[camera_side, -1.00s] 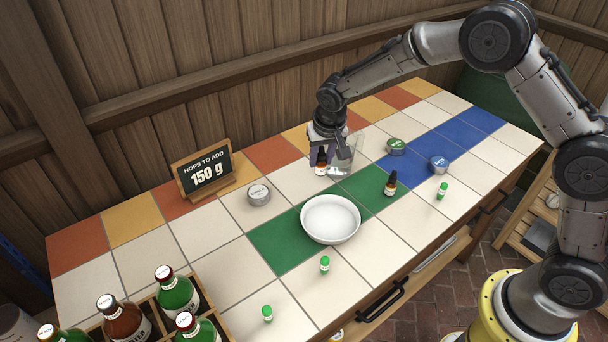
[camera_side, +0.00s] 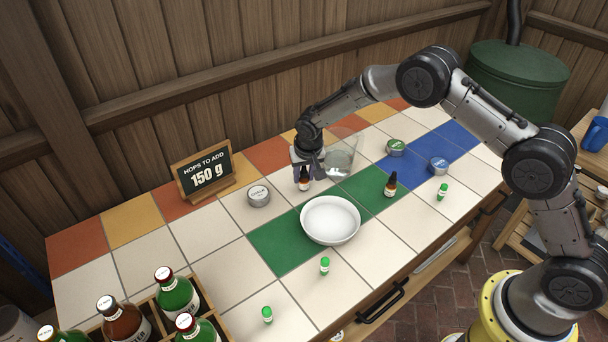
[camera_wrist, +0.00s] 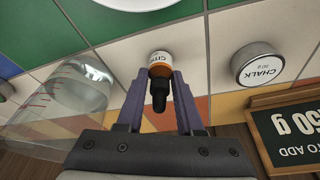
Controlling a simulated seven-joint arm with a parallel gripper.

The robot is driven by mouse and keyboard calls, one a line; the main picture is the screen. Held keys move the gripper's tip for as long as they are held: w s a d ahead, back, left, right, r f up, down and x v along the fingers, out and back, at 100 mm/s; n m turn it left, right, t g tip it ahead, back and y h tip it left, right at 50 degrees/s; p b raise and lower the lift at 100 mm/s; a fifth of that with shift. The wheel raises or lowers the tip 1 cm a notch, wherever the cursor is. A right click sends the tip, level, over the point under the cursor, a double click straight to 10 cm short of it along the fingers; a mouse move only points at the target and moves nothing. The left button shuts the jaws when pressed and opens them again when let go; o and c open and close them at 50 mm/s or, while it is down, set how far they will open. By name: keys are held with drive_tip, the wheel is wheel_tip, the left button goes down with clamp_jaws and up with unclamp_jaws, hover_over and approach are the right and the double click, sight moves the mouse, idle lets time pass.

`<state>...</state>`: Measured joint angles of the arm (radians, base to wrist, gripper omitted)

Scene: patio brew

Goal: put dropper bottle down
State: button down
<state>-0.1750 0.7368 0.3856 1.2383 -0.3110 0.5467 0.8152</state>
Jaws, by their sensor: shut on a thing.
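A small amber dropper bottle with a white label and black cap (camera_side: 305,184) is in my gripper (camera_side: 308,174), low over the white tiles behind the bowl. In the wrist view the bottle (camera_wrist: 161,67) sits between the two fingers of my gripper (camera_wrist: 160,85), which are shut on it. I cannot tell whether its base touches the tile. A second amber dropper bottle (camera_side: 391,186) stands upright on the green tiles to the right, apart from my gripper.
A clear beaker (camera_side: 343,155) stands just right of my gripper. A white bowl (camera_side: 331,220) is in front, a chalk tin (camera_side: 258,195) to the left, and a sign (camera_side: 204,172) behind it. White tiles lie bare between tin and bowl.

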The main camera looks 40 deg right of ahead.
drive_tip(key=shift+f, duration=0.15)
drive_tip(key=c, duration=0.5)
unclamp_jaws()
drive_tip(key=shift+c, duration=0.2)
